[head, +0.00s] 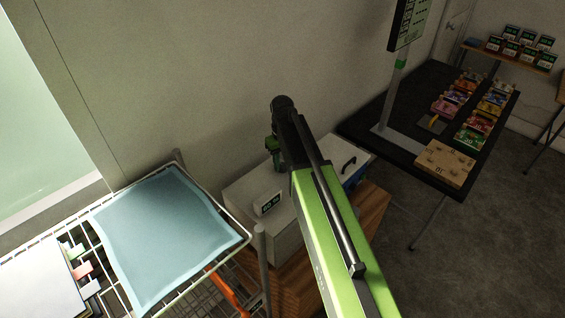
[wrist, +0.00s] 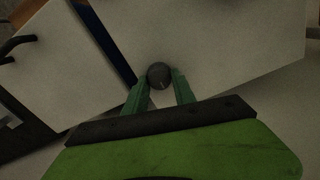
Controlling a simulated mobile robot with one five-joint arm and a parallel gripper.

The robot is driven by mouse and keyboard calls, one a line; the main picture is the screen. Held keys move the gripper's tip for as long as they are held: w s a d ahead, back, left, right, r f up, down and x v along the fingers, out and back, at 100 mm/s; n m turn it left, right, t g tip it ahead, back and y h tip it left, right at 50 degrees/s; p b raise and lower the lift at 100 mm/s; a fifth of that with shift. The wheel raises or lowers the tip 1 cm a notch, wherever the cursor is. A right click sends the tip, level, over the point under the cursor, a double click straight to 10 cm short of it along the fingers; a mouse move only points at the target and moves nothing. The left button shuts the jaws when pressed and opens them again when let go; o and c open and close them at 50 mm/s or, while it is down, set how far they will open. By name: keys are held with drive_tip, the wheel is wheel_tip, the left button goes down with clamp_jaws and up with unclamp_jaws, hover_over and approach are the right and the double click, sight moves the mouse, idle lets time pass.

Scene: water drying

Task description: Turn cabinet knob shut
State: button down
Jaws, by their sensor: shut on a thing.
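In the wrist view, the dark round knob (wrist: 158,76) sits on the pale cabinet surface (wrist: 225,60). My gripper (wrist: 161,82) has its two green fingers on either side of the knob, shut on it. My gripper also shows in the head view (head: 272,150), over the back of the cabinet; my arm hides part of the cabinet and the knob there.
A white panel with a black handle (head: 348,165) is at the cabinet's right, with a blue strip beside it. A wire rack with a blue cloth (head: 165,235) stands at left. A dark table (head: 400,110) with colored boxes is at right.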

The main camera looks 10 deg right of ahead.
sight(282, 164)
drive_tip(key=shift+w, duration=0.15)
drive_tip(key=c, duration=1)
unclamp_jaws()
drive_tip(key=shift+c, duration=0.2)
wheel_tip(282, 164, up, 18)
drive_tip(key=p, duration=1.7)
drive_tip(key=shift+f, duration=0.25)
